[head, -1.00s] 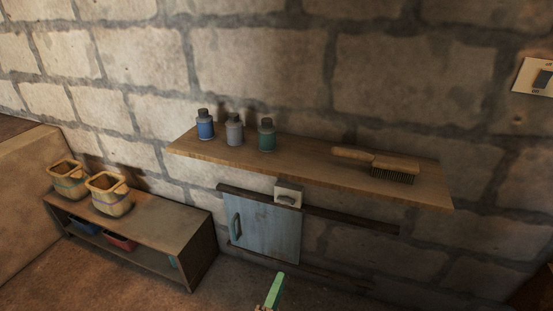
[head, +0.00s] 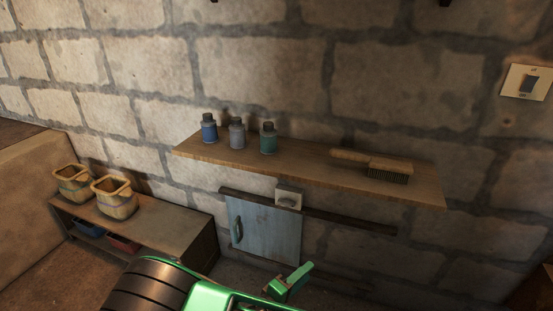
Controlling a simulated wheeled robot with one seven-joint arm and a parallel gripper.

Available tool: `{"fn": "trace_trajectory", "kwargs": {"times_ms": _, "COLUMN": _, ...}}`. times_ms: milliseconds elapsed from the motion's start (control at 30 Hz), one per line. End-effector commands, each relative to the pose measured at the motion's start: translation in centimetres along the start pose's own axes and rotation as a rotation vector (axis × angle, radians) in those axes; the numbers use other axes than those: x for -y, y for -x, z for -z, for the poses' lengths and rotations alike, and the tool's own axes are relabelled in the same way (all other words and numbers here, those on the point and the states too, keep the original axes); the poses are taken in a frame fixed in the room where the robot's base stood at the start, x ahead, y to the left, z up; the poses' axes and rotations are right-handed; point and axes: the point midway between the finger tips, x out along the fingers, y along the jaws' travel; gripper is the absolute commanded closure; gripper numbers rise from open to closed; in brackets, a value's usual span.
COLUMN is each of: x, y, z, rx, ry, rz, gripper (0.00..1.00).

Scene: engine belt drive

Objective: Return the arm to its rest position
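The green and black end of my arm rises into the bottom of the head view. Only part of the gripper is visible, and the rest is cut off by the bottom edge. I cannot tell whether it is open or shut, and I see nothing held.
A wooden wall shelf (head: 300,164) holds a blue bottle (head: 209,131), a grey bottle (head: 237,134), a green bottle (head: 268,139) and a brush (head: 374,165). Below is a blue sliding door (head: 264,230). A low bench (head: 165,228) with two baskets stands left. A wall switch (head: 527,81) is right.

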Motion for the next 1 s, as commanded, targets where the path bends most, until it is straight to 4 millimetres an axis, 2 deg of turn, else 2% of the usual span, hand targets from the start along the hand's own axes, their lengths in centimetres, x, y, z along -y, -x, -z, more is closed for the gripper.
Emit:
{"fn": "trace_trajectory", "kwargs": {"times_ms": 33, "x": -1.4, "y": -1.2, "z": -0.5, "rx": 0.062, "ry": -0.024, "rz": 0.032, "gripper": 0.68}}
{"fn": "trace_trajectory", "kwargs": {"times_ms": 200, "x": -5.1, "y": -4.5, "z": -3.1, "rx": 0.261, "ry": -0.089, "rz": 0.140, "gripper": 0.68}}
{"fn": "trace_trajectory", "kwargs": {"times_ms": 500, "x": -11.4, "y": -8.7, "z": -9.1, "rx": 0.567, "ry": -0.219, "rz": 0.344, "gripper": 0.68}}
{"fn": "trace_trajectory", "kwargs": {"times_ms": 733, "x": -15.8, "y": -10.5, "z": -14.4, "rx": 0.755, "ry": -0.340, "rz": 0.507, "gripper": 0.68}}
{"fn": "trace_trajectory", "kwargs": {"times_ms": 1000, "x": -20.7, "y": -10.8, "z": -20.9, "rx": 0.919, "ry": -0.501, "rz": 0.695, "gripper": 0.68}}
